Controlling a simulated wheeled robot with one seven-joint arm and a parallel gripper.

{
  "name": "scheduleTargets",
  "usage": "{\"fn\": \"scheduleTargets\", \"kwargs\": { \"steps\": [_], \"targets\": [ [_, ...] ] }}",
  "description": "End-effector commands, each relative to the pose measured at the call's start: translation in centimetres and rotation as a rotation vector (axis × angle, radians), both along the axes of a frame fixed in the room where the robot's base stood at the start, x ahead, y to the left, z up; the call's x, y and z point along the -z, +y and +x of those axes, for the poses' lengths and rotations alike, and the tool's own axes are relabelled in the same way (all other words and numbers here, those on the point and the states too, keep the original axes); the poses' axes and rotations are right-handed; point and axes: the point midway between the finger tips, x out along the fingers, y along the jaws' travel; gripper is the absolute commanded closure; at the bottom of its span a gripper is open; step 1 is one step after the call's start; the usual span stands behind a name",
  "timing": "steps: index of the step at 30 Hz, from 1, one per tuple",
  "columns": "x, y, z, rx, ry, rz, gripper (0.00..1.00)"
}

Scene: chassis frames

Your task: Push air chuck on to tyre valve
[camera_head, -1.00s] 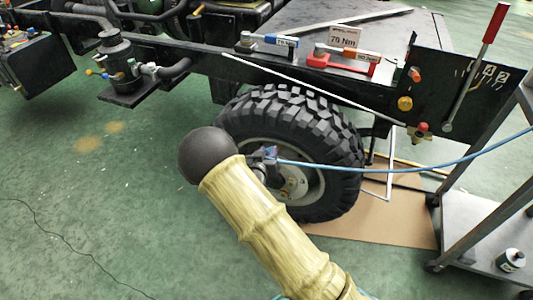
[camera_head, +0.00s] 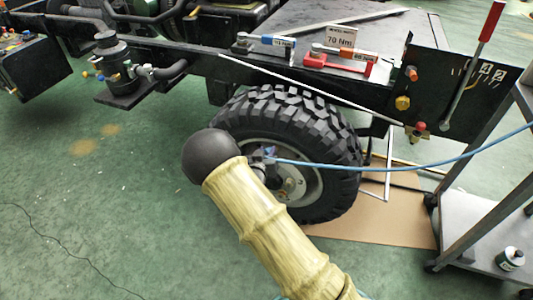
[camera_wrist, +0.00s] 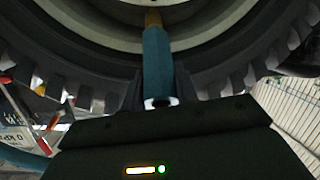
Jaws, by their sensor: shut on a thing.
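The tyre (camera_head: 325,125) stands upright under the dark chassis, with its pale wheel rim (camera_head: 312,185) partly hidden by my arm. The air chuck (camera_wrist: 157,65) is a blue cylinder in the wrist view, pointing at the rim. A brass-coloured end (camera_wrist: 153,19) shows at its far tip, against the wheel; I cannot tell whether this is the chuck's nose or the tyre valve, or whether they are joined. My gripper (camera_wrist: 158,88) is shut on the chuck, one dark finger on each side. In the head view, it is mostly hidden behind my arm beside the rim.
A blue hose (camera_head: 400,168) runs from near my gripper to the right, past a grey metal cart (camera_head: 480,225). A cardboard sheet (camera_head: 385,230) lies on the floor. The green floor at left is mostly clear.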

Motion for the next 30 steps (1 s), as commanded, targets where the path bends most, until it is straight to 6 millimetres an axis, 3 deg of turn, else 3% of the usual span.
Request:
{"fn": "scheduleTargets", "kwargs": {
  "steps": [8,9,13,23,30],
  "targets": [
    [0.3,-0.3,0.5,0.003,-0.001,-0.001,0.97],
    [0.3,-0.3,0.5,0.003,-0.001,0.000,0.68],
    [0.3,-0.3,0.5,0.003,0.000,-0.001,0.45],
    [0.3,-0.2,0.3,0.002,0.002,0.000,0.45],
    [-0.4,0.4,-2.2,0.001,0.003,-0.001,0.45]
  ]
}}
